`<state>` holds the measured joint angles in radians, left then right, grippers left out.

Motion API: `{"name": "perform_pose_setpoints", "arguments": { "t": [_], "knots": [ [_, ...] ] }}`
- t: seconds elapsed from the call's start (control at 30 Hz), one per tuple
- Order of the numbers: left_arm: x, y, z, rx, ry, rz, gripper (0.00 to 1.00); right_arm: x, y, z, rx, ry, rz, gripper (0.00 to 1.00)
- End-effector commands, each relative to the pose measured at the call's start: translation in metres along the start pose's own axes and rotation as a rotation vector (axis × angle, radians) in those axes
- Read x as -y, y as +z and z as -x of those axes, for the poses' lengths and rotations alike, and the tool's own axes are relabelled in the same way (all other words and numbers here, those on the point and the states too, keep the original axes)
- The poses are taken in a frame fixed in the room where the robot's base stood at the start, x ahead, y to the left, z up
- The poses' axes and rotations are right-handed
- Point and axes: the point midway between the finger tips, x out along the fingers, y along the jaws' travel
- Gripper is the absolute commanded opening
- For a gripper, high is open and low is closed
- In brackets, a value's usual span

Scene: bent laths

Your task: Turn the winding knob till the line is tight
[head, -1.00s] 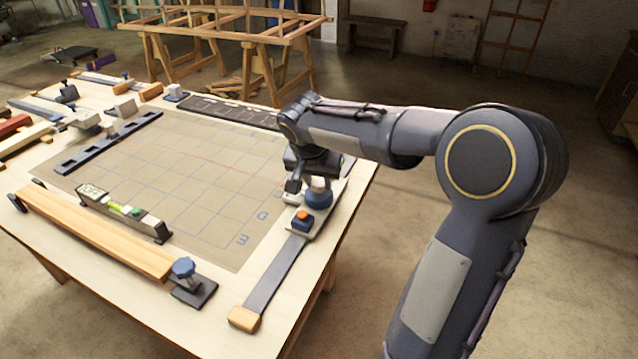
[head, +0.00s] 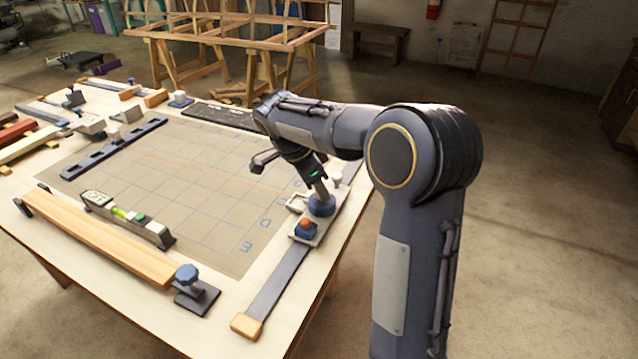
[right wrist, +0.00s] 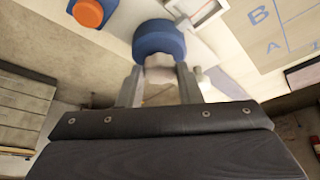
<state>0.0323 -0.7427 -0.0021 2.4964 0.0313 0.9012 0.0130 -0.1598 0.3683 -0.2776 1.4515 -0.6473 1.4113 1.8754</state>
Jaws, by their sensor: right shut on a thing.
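A blue winding drum (head: 320,206) sits on a pale plate at the right edge of the bench. It also shows in the right wrist view (right wrist: 158,37), with a pale knob (right wrist: 159,66) on it. My right gripper (head: 319,188) is tilted over the drum. Its fingers (right wrist: 159,84) stand on both sides of the pale knob and are shut on it. A faint reddish line (head: 203,162) crosses the gridded mat; I cannot tell whether it is tight. My left gripper is not in view.
An orange button on a blue box (head: 304,228) stands just in front of the drum. A pale peg (head: 336,178) is close behind it. A spirit level (head: 128,216) and a wooden lath (head: 95,240) lie at the left. The middle of the mat (head: 190,190) is clear.

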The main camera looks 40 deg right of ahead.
Motion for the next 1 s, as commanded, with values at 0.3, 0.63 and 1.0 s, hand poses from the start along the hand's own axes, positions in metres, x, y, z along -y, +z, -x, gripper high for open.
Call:
{"name": "perform_pose_setpoints", "arguments": {
  "t": [0.3, 0.63, 1.0],
  "knots": [
    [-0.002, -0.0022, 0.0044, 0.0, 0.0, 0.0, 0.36, 0.0014, 0.0009, 0.0001, 0.002, 0.048, -0.113, 0.09],
    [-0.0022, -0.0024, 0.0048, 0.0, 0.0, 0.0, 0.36, 0.0014, 0.0009, -0.0006, 0.002, 0.058, -0.138, 0.09],
    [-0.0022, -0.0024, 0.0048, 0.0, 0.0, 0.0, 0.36, 0.0014, 0.0008, -0.0006, 0.002, 0.058, -0.137, 0.5]
  ]
}}
